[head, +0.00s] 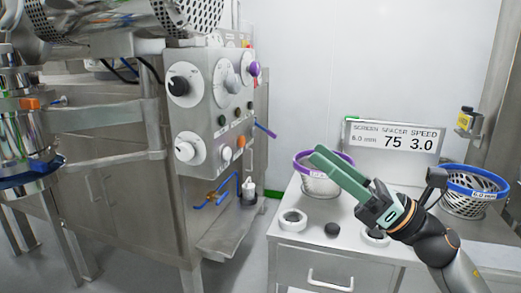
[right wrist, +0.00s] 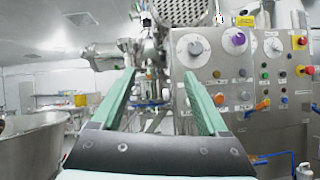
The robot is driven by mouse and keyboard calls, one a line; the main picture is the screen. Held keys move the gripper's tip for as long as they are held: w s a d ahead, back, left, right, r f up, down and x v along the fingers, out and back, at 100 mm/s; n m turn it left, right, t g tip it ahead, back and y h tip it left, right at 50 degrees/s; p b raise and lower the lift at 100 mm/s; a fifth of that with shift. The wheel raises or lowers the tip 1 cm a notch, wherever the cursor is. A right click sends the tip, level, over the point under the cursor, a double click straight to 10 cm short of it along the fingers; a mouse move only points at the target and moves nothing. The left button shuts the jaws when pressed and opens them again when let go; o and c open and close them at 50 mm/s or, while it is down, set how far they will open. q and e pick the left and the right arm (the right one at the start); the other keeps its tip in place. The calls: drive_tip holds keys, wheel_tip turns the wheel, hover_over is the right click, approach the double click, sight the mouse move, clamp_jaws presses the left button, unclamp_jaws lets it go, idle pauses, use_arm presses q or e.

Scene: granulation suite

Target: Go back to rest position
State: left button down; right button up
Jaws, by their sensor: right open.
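My right gripper (head: 328,166) has green fingers and comes in from the lower right in the head view. It is in the air over the white-topped cabinet, in front of the purple-rimmed basket (head: 322,187), and hides part of it. In the right wrist view the gripper's two fingers (right wrist: 160,85) are spread apart with nothing between them. Beyond them is the steel machine with its control panel (right wrist: 235,75), which also shows in the head view (head: 212,110). My left gripper is in neither view.
The cabinet top (head: 290,240) bears a white ring (head: 293,220), a dark round piece (head: 332,230) and a blue-rimmed basket (head: 470,205) at the right.

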drive_tip(key=d+f+m+t+h, duration=0.2)
drive_tip(key=f+m+t+h, duration=0.2)
drive_tip(key=f+m+h, duration=0.9)
drive_tip(key=d+f+m+t+h, duration=0.3)
drive_tip(key=f+m+t+h, duration=0.1)
drive_tip(key=f+m, duration=1.6)
drive_tip(key=s+a+f+m+g+h+p, duration=0.1)
drive_tip(key=s+a+f+m+g+h, duration=0.1)
drive_tip(key=s+f+m+g, duration=1.3)
use_arm(q)
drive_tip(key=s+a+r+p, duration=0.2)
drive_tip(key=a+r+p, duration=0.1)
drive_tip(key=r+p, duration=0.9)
drive_tip(key=p, duration=0.4)
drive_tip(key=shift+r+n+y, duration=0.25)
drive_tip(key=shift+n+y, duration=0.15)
use_arm(e)
drive_tip(key=s+d+r+n+t+h, duration=0.1)
drive_tip(key=s+d+r+n+t, duration=0.1)
drive_tip(key=s+r+t, duration=0.4)
drive_tip(key=shift+d+r+n+t, duration=0.35)
drive_tip(key=shift+d+r, duration=0.25)
drive_tip(key=shift+r, duration=0.2)
